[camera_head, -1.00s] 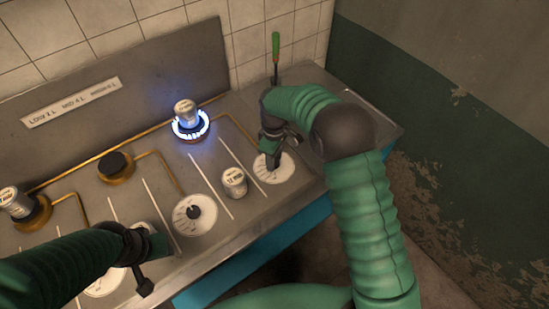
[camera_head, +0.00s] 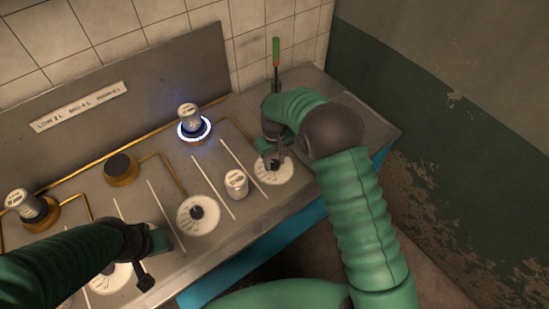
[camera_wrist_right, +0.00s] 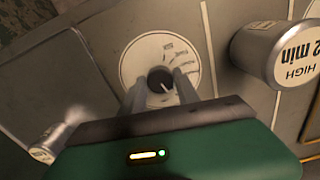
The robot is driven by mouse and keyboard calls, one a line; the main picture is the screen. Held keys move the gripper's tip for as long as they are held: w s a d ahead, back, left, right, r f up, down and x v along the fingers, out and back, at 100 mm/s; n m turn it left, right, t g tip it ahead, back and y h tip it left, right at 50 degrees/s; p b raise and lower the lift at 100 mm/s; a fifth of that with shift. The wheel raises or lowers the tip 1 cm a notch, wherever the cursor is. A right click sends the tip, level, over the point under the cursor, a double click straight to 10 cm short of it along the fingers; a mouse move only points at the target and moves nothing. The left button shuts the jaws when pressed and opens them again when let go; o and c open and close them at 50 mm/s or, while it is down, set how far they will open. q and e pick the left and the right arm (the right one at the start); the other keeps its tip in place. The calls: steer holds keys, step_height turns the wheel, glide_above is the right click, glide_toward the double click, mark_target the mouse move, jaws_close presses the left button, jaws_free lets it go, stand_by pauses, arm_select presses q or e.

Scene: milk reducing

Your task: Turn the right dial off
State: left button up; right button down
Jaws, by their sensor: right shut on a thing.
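The right dial (camera_head: 274,170) is a black knob on a round white marked plate on the stove's front panel. My right gripper (camera_head: 273,160) is over it, fingers pointing down. In the right wrist view the black knob (camera_wrist_right: 160,78) sits between the two fingertips of my right gripper (camera_wrist_right: 161,88), which is shut on it. The rear right burner (camera_head: 194,129) shows a thin, low blue-white flame ring under a metal can (camera_head: 189,113). My left gripper (camera_head: 150,262) is over the left dial plate (camera_head: 110,278); its jaws are not clear.
A can (camera_head: 236,183) stands left of the right dial, also seen in the wrist view (camera_wrist_right: 272,52). The middle dial (camera_head: 198,213) is clear. Another can (camera_head: 25,204) stands on the left burner. A green-handled tool (camera_head: 276,55) stands behind my right gripper.

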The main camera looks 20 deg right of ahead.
mark_target(274, 163)
steer(key=shift+w+r+m+p, duration=0.15)
steer(key=shift+m+p, duration=0.1)
steer(key=shift+m, duration=0.55)
steer(key=shift+w+r+m+p, duration=0.15)
steer(key=shift+m+p, duration=0.1)
steer(key=shift+m, duration=0.55)
steer(key=shift+f, duration=0.1)
steer(key=c, duration=1.3)
jaws_free()
steer(key=shift+c, duration=0.2)
steer(key=o, duration=0.4)
steer(key=shift+f, duration=0.15)
steer(key=shift+o, duration=0.2)
steer(key=shift+s, duration=0.1)
step_height(274, 163, up, 17)
steer(key=shift+f, duration=0.15)
